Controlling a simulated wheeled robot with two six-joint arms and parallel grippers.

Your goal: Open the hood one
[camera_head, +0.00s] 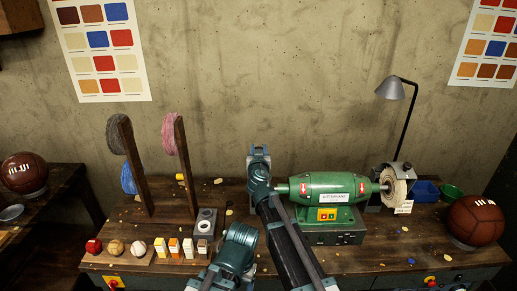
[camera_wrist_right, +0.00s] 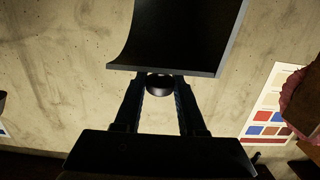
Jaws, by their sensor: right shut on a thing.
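The green buffing machine (camera_head: 328,187) stands on the workbench with a pale buffing wheel (camera_head: 395,186) at its right end. In the right wrist view a dark curved hood plate (camera_wrist_right: 185,35) with a lighter edge fills the top. A round dark knob (camera_wrist_right: 159,84) sits just below its edge. My right gripper (camera_wrist_right: 160,92) has a finger on each side of the knob and is shut on it. In the head view my right gripper (camera_head: 258,153) is at the machine's left end, its fingertips hard to make out. It hides what is behind it. My left gripper is not in view.
A grey lamp (camera_head: 391,88) stands at the back right. A brown ball (camera_head: 475,220) rests at the bench's right. Two wooden posts (camera_head: 184,165) with hanging pads stand at the left. Small balls and several little boxes (camera_head: 174,247) line the front left.

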